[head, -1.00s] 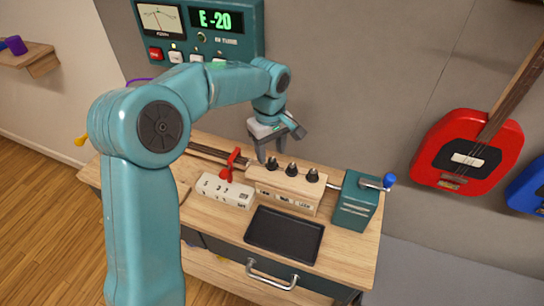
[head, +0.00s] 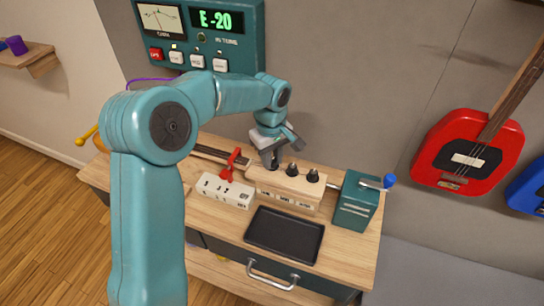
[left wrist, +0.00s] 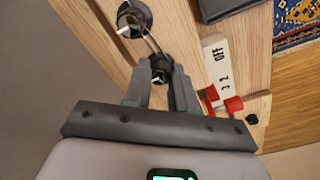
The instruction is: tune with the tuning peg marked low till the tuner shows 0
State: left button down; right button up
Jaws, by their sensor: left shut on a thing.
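The tuner (head: 200,35) on the wall reads E -20 in green. Its dial stands at its left. A pale wooden block (head: 288,190) on the bench carries a row of black tuning pegs; the middle (head: 292,170) and right (head: 312,176) pegs show clear. The labels on its front are too small to read. My left gripper (head: 272,160) is shut on the leftmost peg and mostly hides it in the head view. In the left wrist view this peg (left wrist: 160,70) is between the fingers, with another peg (left wrist: 133,18) beyond. My right gripper is not in view.
A white switch box (head: 225,190) with a red part (head: 230,165) sits left of the block. A black tray (head: 285,235) lies in front. A teal box with a blue-knobbed crank (head: 357,203) stands right. A red guitar (head: 466,152) hangs on the wall.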

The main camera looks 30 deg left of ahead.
pick_arm(q)
jog(key=m, duration=0.3)
jog(key=shift+m, duration=0.4)
jog(key=shift+w+r+m+p, duration=0.1)
jog(key=shift+m+p, duration=0.3)
jog(key=shift+m, duration=1.6)
jog(key=c, duration=0.9)
grip_release()
